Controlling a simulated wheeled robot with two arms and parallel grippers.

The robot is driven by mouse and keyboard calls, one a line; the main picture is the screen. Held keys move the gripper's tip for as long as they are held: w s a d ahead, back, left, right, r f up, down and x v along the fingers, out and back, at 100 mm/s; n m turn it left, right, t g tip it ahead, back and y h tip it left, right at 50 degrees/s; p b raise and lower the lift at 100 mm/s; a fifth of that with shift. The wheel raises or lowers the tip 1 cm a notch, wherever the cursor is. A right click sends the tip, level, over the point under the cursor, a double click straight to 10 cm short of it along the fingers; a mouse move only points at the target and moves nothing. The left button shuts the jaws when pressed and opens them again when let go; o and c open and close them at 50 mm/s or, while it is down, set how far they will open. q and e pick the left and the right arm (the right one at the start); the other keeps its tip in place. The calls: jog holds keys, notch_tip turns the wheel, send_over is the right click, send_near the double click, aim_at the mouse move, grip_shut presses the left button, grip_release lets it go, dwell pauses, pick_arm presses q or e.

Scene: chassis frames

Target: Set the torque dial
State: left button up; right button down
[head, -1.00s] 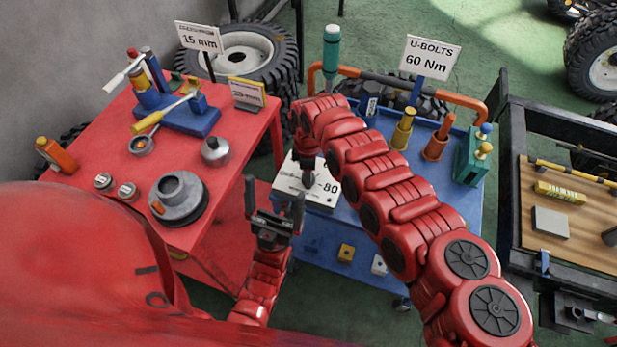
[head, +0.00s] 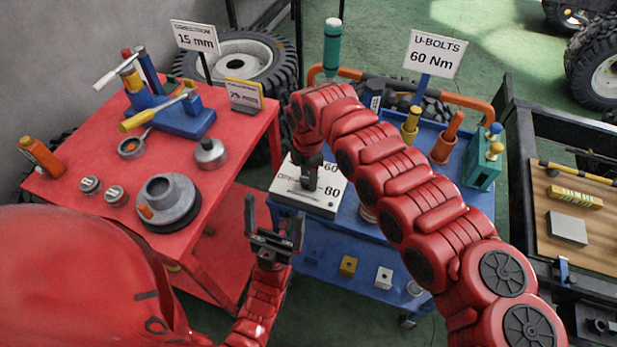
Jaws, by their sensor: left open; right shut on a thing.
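The white torque dial box (head: 322,205) stands on the blue cart, with the numbers 60 and 80 visible on its top. My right gripper (head: 307,184) points down at the middle of this top and is shut on the dial's knob, which the fingers mostly hide. I cannot make out the pointer's setting. A sign (head: 435,55) behind the cart's top reads U-BOLTS 60 Nm. My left gripper (head: 274,222) is open and empty, low in front of the gap between the red table and the blue cart.
The red table (head: 95,145) at left carries a blue vise-like fixture (head: 180,120), a grey flanged part (head: 168,205) and small parts. The blue cart (head: 335,240) also holds yellow and orange pegs and a green block (head: 482,160). A wooden-topped bench (head: 560,195) stands at right.

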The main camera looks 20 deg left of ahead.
jog(key=shift+c, duration=1.6)
grip_release()
jog(key=shift+r, duration=0.1)
jog(key=shift+w+r, duration=0.1)
jog(key=shift+r, duration=0.25)
notch_tip(320, 180, up, 16)
jog(key=b, duration=0.2)
jog(key=shift+r+b, duration=0.25)
jog(key=shift+b, duration=0.15)
